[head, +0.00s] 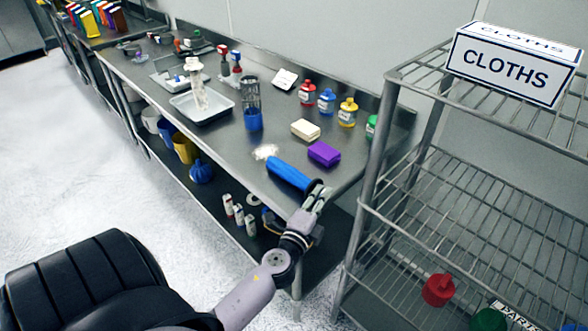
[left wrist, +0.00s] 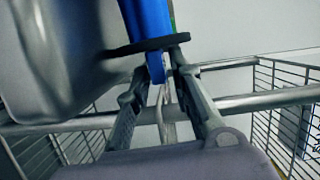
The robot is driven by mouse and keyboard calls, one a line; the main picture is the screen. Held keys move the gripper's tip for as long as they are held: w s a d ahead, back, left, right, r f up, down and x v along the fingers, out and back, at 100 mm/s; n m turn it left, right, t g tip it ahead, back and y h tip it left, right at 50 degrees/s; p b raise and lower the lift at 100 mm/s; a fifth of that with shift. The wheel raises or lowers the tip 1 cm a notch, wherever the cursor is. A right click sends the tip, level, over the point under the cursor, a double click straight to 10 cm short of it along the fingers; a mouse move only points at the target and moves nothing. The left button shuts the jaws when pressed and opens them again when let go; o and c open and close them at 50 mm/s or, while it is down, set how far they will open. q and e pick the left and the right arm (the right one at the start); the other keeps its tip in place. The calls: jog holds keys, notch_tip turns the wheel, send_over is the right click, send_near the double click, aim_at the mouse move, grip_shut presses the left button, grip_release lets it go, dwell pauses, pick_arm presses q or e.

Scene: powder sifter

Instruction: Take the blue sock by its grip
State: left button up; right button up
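The blue sock (head: 288,172) is a long blue cylinder at the near right edge of the steel table, with a dark collar at its right end. My left gripper (head: 318,192) is at that collar end, just off the table's edge. In the left wrist view the blue sock (left wrist: 147,20) comes down from the top to the dark collar, and a small blue grip (left wrist: 156,68) sticks out below it. The fingers of my left gripper (left wrist: 160,75) stand on either side of this grip; whether they press on it I cannot tell. My right gripper does not show.
A purple block (head: 324,154), a cream block (head: 305,129), white powder (head: 265,152) and a blue cup (head: 253,120) are on the table (head: 225,147) close by. A wire rack (head: 370,190) with a CLOTHS box (head: 512,65) stands close on the right.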

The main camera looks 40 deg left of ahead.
pick_arm(q)
grip_shut()
dwell(0.6)
